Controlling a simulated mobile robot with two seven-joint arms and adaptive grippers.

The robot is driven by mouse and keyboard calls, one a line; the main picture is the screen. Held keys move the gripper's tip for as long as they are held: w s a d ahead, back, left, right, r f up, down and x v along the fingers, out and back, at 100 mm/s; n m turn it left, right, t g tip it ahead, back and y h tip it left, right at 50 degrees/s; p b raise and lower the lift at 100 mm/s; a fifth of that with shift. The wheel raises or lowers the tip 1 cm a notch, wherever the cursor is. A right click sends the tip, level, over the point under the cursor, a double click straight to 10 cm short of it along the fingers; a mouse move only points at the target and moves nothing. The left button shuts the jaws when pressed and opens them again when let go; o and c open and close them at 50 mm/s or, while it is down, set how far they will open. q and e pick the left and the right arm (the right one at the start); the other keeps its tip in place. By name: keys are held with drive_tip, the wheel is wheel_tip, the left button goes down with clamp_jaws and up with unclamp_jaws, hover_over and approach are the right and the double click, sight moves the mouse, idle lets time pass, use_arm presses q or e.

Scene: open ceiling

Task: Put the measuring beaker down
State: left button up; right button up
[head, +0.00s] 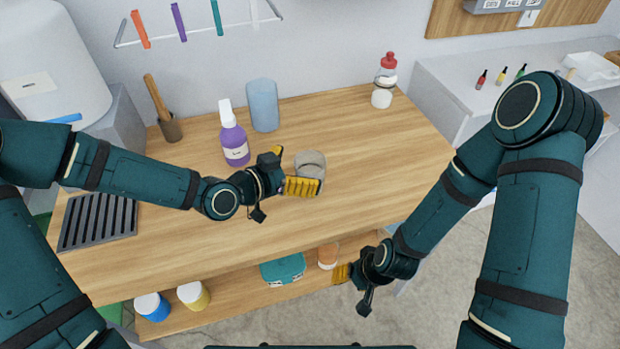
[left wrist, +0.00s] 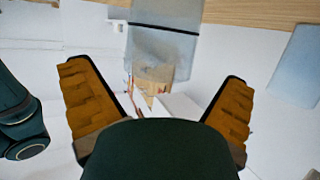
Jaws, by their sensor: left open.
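The measuring beaker (head: 311,164) is a clear, see-through cup that appears to stand on the wooden worktop, right of the purple spray bottle. My left gripper (head: 290,170) is open, its yellow fingers spread at the beaker's left side. In the left wrist view the clear beaker (left wrist: 158,50) shows ahead, beyond the gap between the open fingers (left wrist: 157,105). I cannot tell whether a finger touches it. My right gripper (head: 343,274) hangs low by the front of the bench, away from the beaker. Its jaws are not clear.
The purple spray bottle (head: 233,140) and a blue cup (head: 263,105) stand behind my left gripper. A red-capped bottle (head: 384,82) is at the back right, and a black slotted rack (head: 98,222) at the left. The worktop's right half (head: 385,145) is clear.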

sight(321, 161)
use_arm(q)
drive_tip(key=x, duration=0.3)
drive_tip(key=shift+w+d+f+b, duration=0.15)
drive_tip(key=shift+d+f+b, duration=0.05)
drive_tip(key=shift+b, duration=0.1)
drive_tip(key=c, duration=0.9)
drive_tip(key=shift+r, duration=0.1)
drive_tip(key=shift+c, duration=0.3)
